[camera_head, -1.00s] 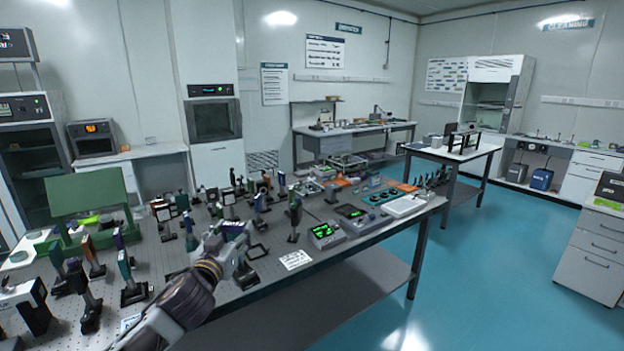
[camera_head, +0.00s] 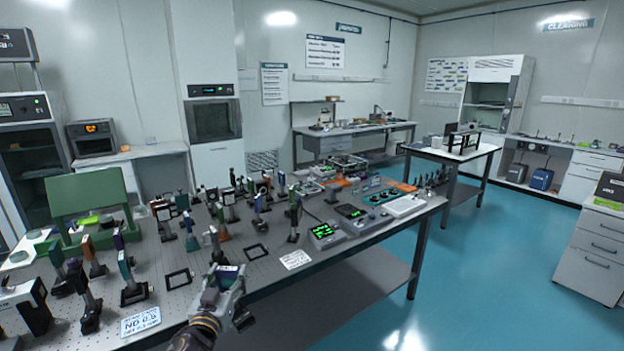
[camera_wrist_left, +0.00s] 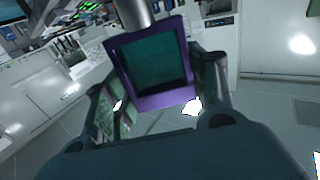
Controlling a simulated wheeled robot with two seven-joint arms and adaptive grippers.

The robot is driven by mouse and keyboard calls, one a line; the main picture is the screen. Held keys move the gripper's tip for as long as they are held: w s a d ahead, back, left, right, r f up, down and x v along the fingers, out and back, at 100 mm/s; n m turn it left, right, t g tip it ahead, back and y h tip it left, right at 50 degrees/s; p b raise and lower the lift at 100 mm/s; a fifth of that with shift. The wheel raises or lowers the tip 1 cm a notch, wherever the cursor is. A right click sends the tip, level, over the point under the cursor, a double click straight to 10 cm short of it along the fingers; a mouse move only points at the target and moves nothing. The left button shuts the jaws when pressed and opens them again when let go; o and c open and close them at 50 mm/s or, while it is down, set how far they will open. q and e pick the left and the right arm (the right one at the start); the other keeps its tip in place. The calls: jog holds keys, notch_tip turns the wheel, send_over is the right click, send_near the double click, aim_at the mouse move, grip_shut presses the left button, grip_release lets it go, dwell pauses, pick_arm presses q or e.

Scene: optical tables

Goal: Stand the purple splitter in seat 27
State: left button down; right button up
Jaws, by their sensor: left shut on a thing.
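My left gripper (camera_head: 226,283) is at the front edge of the optical table (camera_head: 205,262), shut on the purple splitter. In the left wrist view the splitter (camera_wrist_left: 150,68) is a purple square frame around a dark teal pane, with a grey post at its upper edge. It sits between the fingers of my left gripper (camera_wrist_left: 160,95). In the head view the gripper largely hides it. Two flat black square outlines lie on the table, one left of the gripper (camera_head: 179,278) and one behind it (camera_head: 256,252). I cannot read any seat number 27. My right gripper is not in view.
Several mounted optics stand on the left and back of the table, including a dark green one (camera_head: 126,275). A sign reading ND 0.5 (camera_head: 140,321) lies at the front left. Boxes with green displays (camera_head: 324,235) stand to the right. Bare tabletop surrounds the black outlines.

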pick_arm(q)
jog(key=s+f, duration=0.6)
jog(key=f, duration=0.6)
jog(key=shift+s+f, duration=0.1)
dwell(0.4)
jog(key=shift+a+y, duration=0.2)
jog(key=shift+y, duration=0.2)
jog(key=shift+s+a+n+y, duration=0.15)
jog(key=shift+a+n+y, duration=0.25)
jog(key=shift+a+n, duration=0.15)
jog(key=s+d+f+h, duration=0.1)
jog(key=s+f, duration=0.3)
jog(key=f, duration=0.2)
jog(key=shift+s+d+m, duration=0.2)
jog(key=shift+d+m, duration=0.05)
jog(key=shift+m, duration=0.2)
dwell(0.5)
